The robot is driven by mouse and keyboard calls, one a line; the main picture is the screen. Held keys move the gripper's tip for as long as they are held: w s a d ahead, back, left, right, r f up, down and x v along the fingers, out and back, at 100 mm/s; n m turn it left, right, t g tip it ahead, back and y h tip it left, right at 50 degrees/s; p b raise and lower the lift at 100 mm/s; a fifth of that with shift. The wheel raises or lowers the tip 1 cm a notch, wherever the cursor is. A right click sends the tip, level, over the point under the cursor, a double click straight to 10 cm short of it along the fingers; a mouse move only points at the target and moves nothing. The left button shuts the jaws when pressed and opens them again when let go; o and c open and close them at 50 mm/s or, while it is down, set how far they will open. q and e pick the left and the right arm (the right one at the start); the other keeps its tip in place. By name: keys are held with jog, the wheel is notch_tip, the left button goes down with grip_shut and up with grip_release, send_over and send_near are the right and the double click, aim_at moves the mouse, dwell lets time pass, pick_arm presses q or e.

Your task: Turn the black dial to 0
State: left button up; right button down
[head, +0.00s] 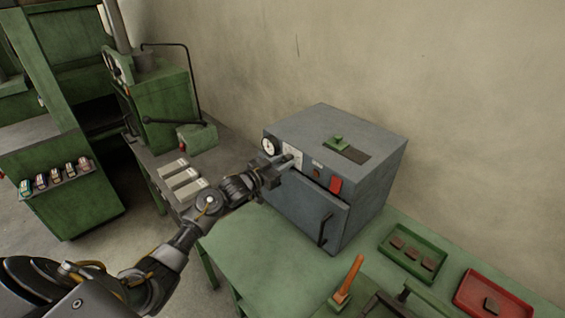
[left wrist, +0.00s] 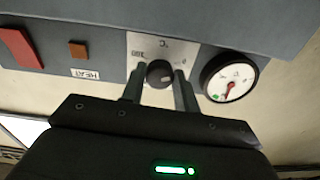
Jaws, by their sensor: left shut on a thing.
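The black dial (left wrist: 160,73) sits on a pale plate marked °C on the front of a grey box-shaped oven (head: 370,190). My left gripper (left wrist: 160,88) is shut on the dial, one finger on each side of it, in the left wrist view. A light pointer mark shows on the dial, but I cannot read the value it points at. In the head view my left gripper (head: 280,165) reaches the oven's front panel and hides most of the dial. My right gripper is not in view.
A round gauge (left wrist: 229,77) with a red needle is beside the dial. A red switch (head: 335,185) is on the same panel, above the oven door handle (head: 325,229). A green tray (head: 412,256) and red tray (head: 493,294) lie on the green bench, right of the oven.

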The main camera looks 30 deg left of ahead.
pick_arm(q)
jog(key=shift+f, duration=0.15)
jog(key=o, duration=1)
jog(key=shift+c, duration=0.2)
jog(key=shift+s, duration=0.1)
jog(key=shift+s+a, duration=0.15)
jog(key=shift+s, duration=0.1)
jog(key=b+v, duration=0.3)
jog(key=v, duration=0.7)
jog(key=shift+b, duration=0.3)
